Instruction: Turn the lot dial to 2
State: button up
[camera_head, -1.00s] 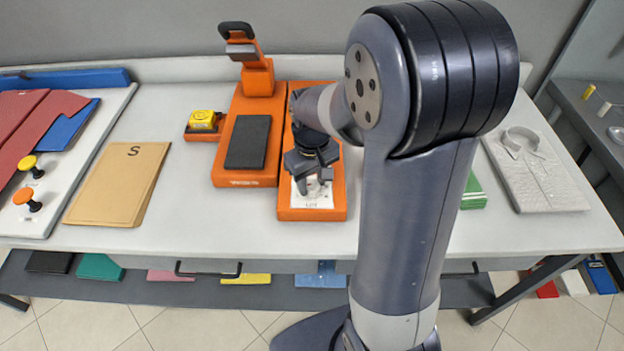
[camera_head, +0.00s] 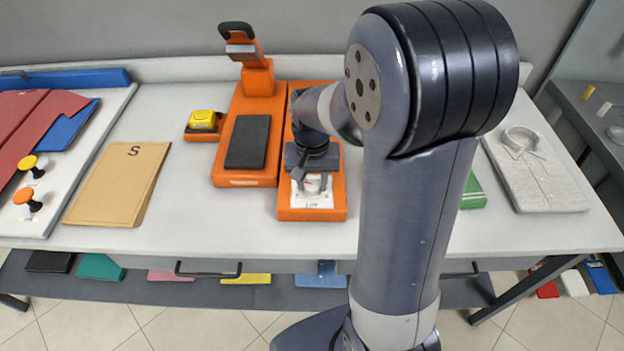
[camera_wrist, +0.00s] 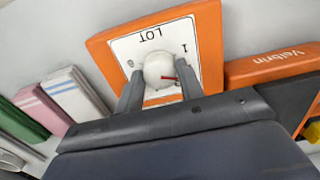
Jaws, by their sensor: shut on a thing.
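The lot dial is a round white knob (camera_wrist: 158,68) with a red pointer mark, on a white plate (camera_wrist: 125,47) lettered LOT, upside down in the wrist view. The pointer lies toward the right there, below a printed 1; another mark at the plate's left is too small to read. My gripper (camera_wrist: 158,88) is shut on the knob, one dark finger on each side. In the head view my gripper (camera_head: 312,184) points down over the plate on the orange unit (camera_head: 311,215), and mostly hides the knob. The plate's far part is hidden behind my gripper.
An orange press (camera_head: 247,181) with a raised lever and dark pad stands close on the left. A tan folder (camera_head: 117,185) marked S lies farther left. Green folded cloth (camera_head: 473,193) and a grey shirt (camera_head: 533,170) lie to the right.

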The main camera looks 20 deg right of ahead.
aim_at(312, 184)
dwell(0.4)
jog(key=o, duration=1)
notch_tip(312, 184, up, 11)
jog(key=shift+f, duration=0.2)
notch_tip(312, 184, down, 11)
jog(key=shift+r, duration=0.1)
jog(key=shift+n, duration=0.3)
jog(key=shift+r, duration=0.15)
dwell(0.4)
